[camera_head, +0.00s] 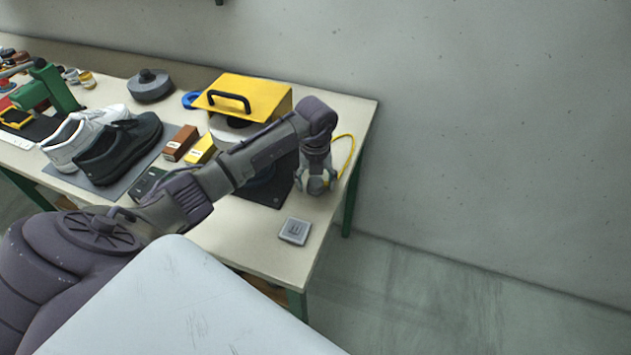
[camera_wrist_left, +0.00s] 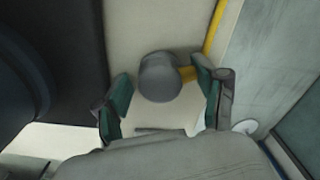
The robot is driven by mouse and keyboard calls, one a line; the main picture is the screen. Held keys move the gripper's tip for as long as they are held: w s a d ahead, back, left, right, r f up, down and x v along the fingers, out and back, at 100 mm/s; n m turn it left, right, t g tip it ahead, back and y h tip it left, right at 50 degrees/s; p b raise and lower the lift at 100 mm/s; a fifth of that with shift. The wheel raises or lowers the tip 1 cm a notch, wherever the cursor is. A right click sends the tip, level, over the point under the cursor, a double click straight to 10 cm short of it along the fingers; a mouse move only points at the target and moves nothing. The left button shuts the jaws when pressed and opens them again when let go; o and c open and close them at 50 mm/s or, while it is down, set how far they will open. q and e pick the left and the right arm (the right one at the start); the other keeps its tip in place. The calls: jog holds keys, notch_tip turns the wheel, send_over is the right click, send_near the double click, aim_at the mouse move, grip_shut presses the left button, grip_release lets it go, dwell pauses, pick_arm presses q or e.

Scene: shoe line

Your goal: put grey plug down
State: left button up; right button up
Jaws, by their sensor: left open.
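The grey plug (camera_wrist_left: 160,77) shows in the left wrist view as a round grey body with a yellow cable leaving its right side. It is over the pale table top, between the two green-padded fingers of my left gripper (camera_wrist_left: 164,105). The fingers stand apart, with a gap on each side of the plug. In the head view my left gripper (camera_head: 316,188) points down near the right end of the table and hides most of the plug. The yellow cable (camera_head: 350,152) curves up behind it. My right gripper is not in view.
A grey wall socket-like square (camera_head: 294,231) lies on the table (camera_head: 250,235) near the front right corner. A yellow-topped machine (camera_head: 245,93) stands behind my arm on a dark mat (camera_head: 273,196). Shoes (camera_head: 118,147) and small boxes (camera_head: 181,143) are to the left.

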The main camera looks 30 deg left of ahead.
aim_at(315, 180)
pick_arm(q)
notch_tip(315, 180, up, 12)
jog(key=p, duration=0.9)
jog(key=shift+r, duration=0.2)
jog(key=shift+f, duration=0.1)
